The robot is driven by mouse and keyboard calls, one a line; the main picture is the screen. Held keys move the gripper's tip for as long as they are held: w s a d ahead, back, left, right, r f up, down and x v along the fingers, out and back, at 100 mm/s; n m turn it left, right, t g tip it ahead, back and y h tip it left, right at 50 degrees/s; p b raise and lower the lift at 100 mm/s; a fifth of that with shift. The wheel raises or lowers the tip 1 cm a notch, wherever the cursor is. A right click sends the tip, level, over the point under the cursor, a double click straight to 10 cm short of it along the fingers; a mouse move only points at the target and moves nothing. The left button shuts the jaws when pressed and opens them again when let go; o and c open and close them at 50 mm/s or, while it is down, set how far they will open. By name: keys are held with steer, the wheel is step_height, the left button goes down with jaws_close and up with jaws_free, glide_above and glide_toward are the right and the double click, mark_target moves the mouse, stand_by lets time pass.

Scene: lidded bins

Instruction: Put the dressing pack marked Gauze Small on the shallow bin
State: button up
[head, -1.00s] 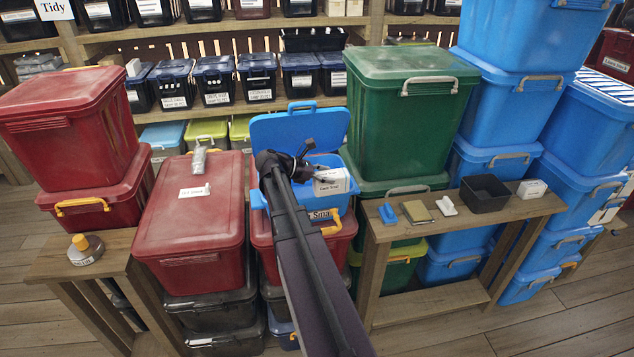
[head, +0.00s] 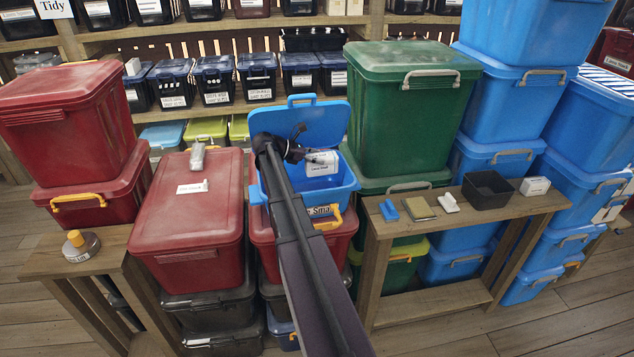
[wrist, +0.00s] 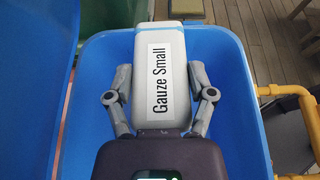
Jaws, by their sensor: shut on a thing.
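My gripper (head: 308,160) is shut on a white dressing pack (head: 322,163) with a blue edge. In the wrist view the pack (wrist: 161,85) reads "Gauze Small", with the gripper's fingers (wrist: 161,75) on its two sides. The pack is over the opening of a small blue bin (head: 342,194), whose rim (wrist: 235,80) surrounds it in the wrist view. The bin's hinged lid (head: 325,122) stands open behind it. A label on the bin's front ends in "Small"; my arm hides part of it. The bin's floor is mostly hidden.
The blue bin stands on a red bin, between a red lidded bin (head: 190,230) and a tall green bin (head: 410,105). A wooden bench (head: 470,225) at right holds a black open tray (head: 487,190), a white box (head: 535,186) and small items.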

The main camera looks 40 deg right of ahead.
mark_target(317, 175)
steer(key=shift+f+b, duration=1.3)
steer(key=shift+f, duration=0.4)
steer(key=shift+f, duration=0.1)
step_height(317, 175, down, 4)
steer(key=b, duration=0.4)
steer(key=shift+w+d+f+b, duration=0.1)
steer(key=shift+w+f+b, duration=0.1)
steer(key=shift+f+b, duration=0.15)
steer(key=shift+f+b, duration=0.55)
steer(key=shift+b, duration=0.1)
steer(key=o, duration=1.1)
steer(key=shift+r, duration=0.25)
